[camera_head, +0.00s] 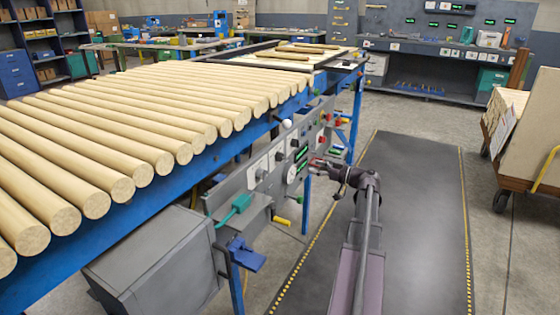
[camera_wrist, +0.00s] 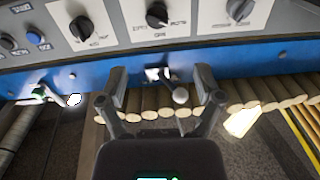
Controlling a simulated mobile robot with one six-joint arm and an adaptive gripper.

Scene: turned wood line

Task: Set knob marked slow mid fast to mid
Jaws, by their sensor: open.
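A control panel (camera_head: 270,165) with several dials runs along the side of the blue conveyor frame. In the wrist view it fills the top edge. A black knob (camera_wrist: 157,14) sits on a white plate at the top middle, with small upside-down labels that look like slow, mid and fast. Its pointer direction is not clear. My gripper (camera_wrist: 160,82) is open and empty, its fingers apart below that knob in the picture and not touching it. In the head view my gripper (camera_head: 318,165) is close to the panel's front.
Another black knob (camera_wrist: 82,28) is to the left and a grey knob (camera_wrist: 238,10) to the right. A blue button (camera_wrist: 36,37) is farther left. Wooden rods (camera_head: 130,130) lie on the conveyor. A teal handle (camera_head: 236,207) sticks out near the panel.

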